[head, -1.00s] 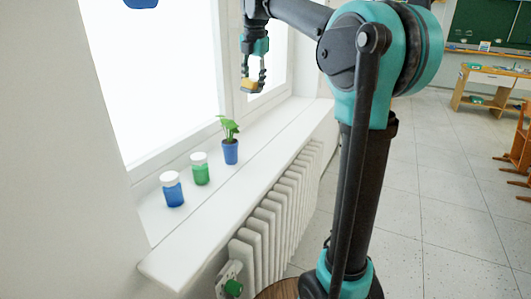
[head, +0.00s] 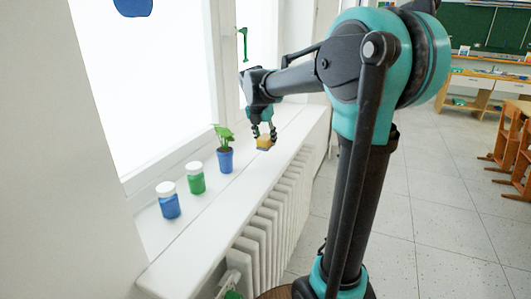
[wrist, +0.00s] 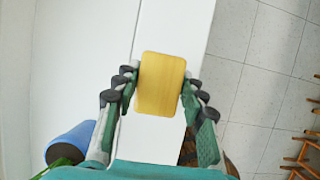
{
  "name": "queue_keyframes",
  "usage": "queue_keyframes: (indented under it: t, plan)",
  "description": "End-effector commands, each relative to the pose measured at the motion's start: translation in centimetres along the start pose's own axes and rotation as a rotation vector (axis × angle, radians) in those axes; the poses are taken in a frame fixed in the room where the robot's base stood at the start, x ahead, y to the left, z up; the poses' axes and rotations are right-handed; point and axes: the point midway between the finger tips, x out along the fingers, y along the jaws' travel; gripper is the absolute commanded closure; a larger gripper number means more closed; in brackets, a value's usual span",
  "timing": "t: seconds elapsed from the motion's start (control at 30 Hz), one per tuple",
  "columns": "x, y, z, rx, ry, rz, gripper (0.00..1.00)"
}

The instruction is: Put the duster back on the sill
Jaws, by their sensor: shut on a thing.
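The duster (head: 265,143) has a yellow wooden top and a grey underside. My gripper (head: 264,133) is shut on it and holds it over the white sill (head: 205,217), to the right of the potted plant. In the wrist view the duster (wrist: 161,84) sits between the two fingers of my gripper (wrist: 160,92), with the white sill (wrist: 172,30) below it. I cannot tell for sure whether its underside touches the sill.
A white radiator (head: 268,222) is under the sill. The window (head: 150,90) is behind. Bare sill lies beyond the plant.

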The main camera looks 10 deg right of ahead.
Motion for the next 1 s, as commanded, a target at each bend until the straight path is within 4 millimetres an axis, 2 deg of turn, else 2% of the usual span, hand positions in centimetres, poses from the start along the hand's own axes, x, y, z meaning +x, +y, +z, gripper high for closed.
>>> queue_keyframes:
  t: [0.03,0.27,0.5,0.87,0.9,1.0]
  plan:
    - [0.8,0.0,-0.3,0.0,0.0,0.0,0.82]
    - [2.4,0.0,-1.0,0.0,0.0,0.0,0.82]
    - [5.2,0.0,-2.1,0.0,0.0,0.0,0.82]
    - [5.5,0.0,-2.3,0.0,0.0,0.0,0.82]
    - [5.5,0.0,-2.3,0.0,0.0,0.0,0.57]
    - [5.5,0.0,-2.3,0.0,0.0,0.0,0.44]
